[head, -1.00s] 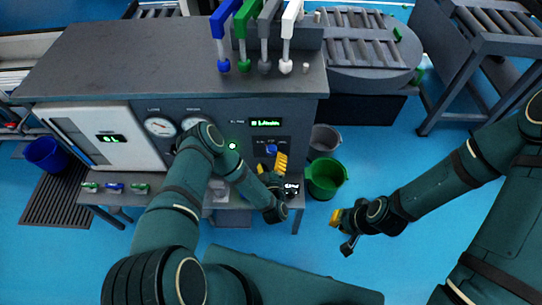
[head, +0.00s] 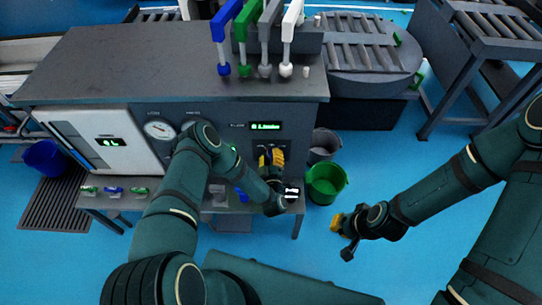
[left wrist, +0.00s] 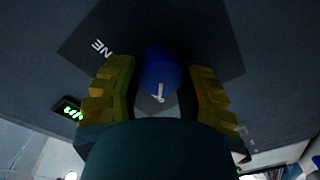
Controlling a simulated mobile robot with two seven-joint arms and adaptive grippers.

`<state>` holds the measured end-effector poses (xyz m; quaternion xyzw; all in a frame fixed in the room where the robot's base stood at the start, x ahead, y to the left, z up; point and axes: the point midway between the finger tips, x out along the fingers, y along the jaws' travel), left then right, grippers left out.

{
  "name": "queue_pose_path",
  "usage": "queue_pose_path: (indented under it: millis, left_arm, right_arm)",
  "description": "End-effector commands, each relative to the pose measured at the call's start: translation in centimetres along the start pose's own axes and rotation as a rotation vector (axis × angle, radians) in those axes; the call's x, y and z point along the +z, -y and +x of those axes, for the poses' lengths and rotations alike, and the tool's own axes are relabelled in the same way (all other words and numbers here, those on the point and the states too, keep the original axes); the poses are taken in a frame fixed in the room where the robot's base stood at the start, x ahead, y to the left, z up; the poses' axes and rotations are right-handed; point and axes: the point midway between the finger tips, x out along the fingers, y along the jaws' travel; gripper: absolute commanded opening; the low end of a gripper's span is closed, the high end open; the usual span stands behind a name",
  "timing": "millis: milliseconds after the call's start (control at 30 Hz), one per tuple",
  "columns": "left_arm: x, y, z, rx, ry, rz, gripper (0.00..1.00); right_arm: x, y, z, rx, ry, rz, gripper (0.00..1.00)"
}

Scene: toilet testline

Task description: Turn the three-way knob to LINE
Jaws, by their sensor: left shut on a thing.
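The three-way knob (left wrist: 160,68) is blue and rounded, with a white pointer mark, in the middle of the left wrist view. Its mark points down that picture. Part of a white label reading "NE" (left wrist: 103,47) shows to its upper left on the dark plate (left wrist: 205,30). My left gripper (left wrist: 162,90) has its yellow fingers on either side of the knob and is shut on it. In the head view my left gripper (head: 271,157) is at the right of the panel and hides the knob. My right gripper (head: 341,235) hangs empty over the floor, its fingers apart.
The grey cabinet (head: 130,60) carries the panel, with a lit green display (head: 265,126) above the knob. Blue, green, grey and white levers (head: 290,35) stand on top. A green bucket (head: 325,184) and grey bucket (head: 323,145) stand right of it.

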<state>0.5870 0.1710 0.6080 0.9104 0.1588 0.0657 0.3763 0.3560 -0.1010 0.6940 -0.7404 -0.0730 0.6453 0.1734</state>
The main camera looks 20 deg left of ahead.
Motion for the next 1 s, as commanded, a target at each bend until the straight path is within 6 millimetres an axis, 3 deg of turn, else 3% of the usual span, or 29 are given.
queue_pose_path:
  millis: [467, 1000]
  left_arm:
    - [0.0, -0.3, 0.1, 0.009, -0.006, 0.106, 0.04]
    - [0.1, -0.5, 0.1, 0.033, -0.028, 0.583, 0.04]
  right_arm:
    - [0.0, 0.1, -0.4, 0.0, 0.002, 0.0, 0.0]
    - [0.1, 0.5, -1.4, 0.0, 0.007, 0.001, 0.0]
